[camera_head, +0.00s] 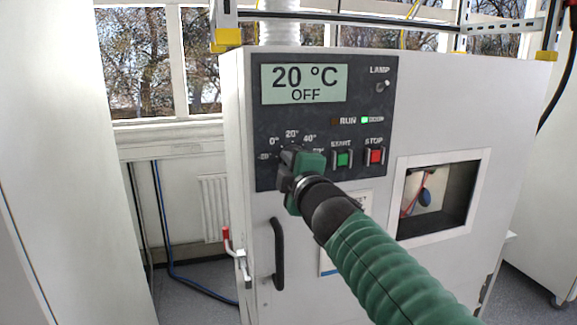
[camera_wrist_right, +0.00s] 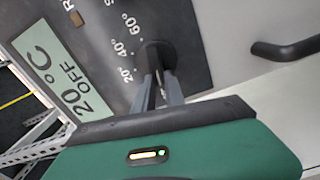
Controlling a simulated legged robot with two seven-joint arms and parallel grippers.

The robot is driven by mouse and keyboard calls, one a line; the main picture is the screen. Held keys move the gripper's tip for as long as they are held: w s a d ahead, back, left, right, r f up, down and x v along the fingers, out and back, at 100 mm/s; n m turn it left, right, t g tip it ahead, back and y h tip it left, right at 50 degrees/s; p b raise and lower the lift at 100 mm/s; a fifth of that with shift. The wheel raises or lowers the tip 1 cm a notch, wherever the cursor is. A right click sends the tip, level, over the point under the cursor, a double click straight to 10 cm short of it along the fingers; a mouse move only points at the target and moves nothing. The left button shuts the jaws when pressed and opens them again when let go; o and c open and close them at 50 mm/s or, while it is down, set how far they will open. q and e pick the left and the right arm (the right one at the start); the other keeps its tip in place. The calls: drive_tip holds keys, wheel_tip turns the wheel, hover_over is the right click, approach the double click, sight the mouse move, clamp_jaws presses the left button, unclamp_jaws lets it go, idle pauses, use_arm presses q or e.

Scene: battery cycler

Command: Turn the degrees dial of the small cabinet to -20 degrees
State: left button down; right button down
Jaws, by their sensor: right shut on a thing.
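The small cabinet (camera_head: 370,80) is white with a dark control panel (camera_head: 330,118). Its display (camera_head: 300,84) reads 20 °C, OFF. The degrees dial is hidden behind my right gripper (camera_head: 291,160) in the head view; marks 0°, 20° and 40° show above the gripper, with a partly hidden -20° at left. In the right wrist view the dark dial knob (camera_wrist_right: 158,52) sits between the grey fingers of my right gripper (camera_wrist_right: 160,88), which is shut on it. The dial's pointer is not clear to see. My left gripper is not in view.
A green START button (camera_head: 342,159) and a red STOP button (camera_head: 376,157) sit right of the gripper, with a LAMP switch (camera_head: 381,88) above. A black door handle (camera_head: 278,254) is below the panel. A window (camera_head: 436,198) is at the right.

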drive_tip(key=shift+f, duration=0.3)
drive_tip(key=c, duration=1.6)
unclamp_jaws()
drive_tip(key=shift+a, duration=0.1)
drive_tip(key=shift+o, duration=1)
drive_tip(key=shift+a+r, duration=0.1)
drive_tip(key=b+v, duration=0.5)
drive_tip(key=v, duration=1.1)
drive_tip(key=shift+s, duration=0.3)
